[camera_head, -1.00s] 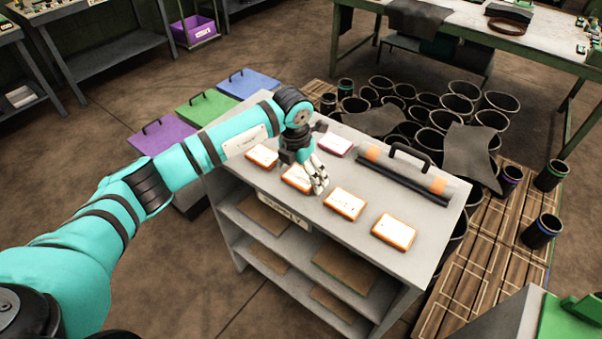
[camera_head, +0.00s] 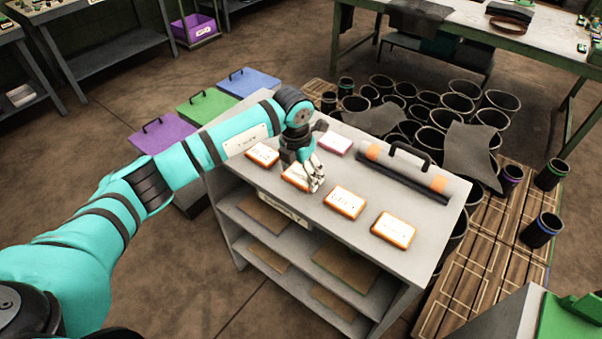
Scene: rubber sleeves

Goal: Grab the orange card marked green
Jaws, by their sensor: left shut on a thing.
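Several orange-edged cards with white faces lie in a row on the grey shelf unit's top. They are a far-left card (camera_head: 262,155), a second card (camera_head: 292,178), a third card (camera_head: 344,202) and a near-right card (camera_head: 393,230). The writing on them is too small to read. My left gripper (camera_head: 315,184) reaches down over the right end of the second card and is shut on it. The gripper hides part of that card, which is still at about the height of the top. My right gripper is not in view.
A pink-edged card (camera_head: 335,144) lies behind the row. Purple, green and blue lidded boxes (camera_head: 205,107) stand at left. Black sleeves (camera_head: 435,141) crowd the floor behind.

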